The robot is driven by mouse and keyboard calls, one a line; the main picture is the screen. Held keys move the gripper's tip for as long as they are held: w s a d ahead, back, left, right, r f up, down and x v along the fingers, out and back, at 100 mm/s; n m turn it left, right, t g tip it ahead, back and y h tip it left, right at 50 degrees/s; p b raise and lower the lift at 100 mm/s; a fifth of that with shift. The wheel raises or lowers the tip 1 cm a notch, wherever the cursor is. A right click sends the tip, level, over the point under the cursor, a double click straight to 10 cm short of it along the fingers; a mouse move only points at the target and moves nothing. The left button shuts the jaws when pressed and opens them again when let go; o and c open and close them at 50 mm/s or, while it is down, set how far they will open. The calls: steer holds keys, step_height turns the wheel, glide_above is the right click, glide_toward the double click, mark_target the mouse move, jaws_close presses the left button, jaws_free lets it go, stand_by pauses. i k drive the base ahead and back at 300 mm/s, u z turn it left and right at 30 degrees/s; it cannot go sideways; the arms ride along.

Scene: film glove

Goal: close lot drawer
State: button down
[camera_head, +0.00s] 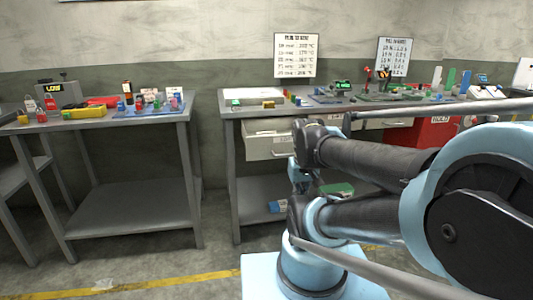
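A drawer with a pale front (264,148) sits under the left part of the right workbench. It is pulled out, and its inside shows above the front edge. A small label is on its front, too small to read, so I cannot tell for sure that it is the lot drawer. My arm's wrist covers the drawer's right end. My gripper (299,178) seems to hang below that wrist, in front of the bench and near the drawer's lower right corner. Its fingers are not clear, and I cannot tell whether it touches the drawer.
A second pale drawer (391,123) is farther right, partly behind my arm. A red cabinet (433,132) stands beyond it. The right workbench (236,112) carries many small items. A left table (180,118) holds a blue tray and a yellow box. Floor between the tables is clear.

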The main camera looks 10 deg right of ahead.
mark_target(279, 145)
steer(key=u, duration=2)
steer(key=k, duration=1.35)
steer(key=z, duration=1.85)
steer(key=i, duration=0.5)
steer(key=u, duration=0.1)
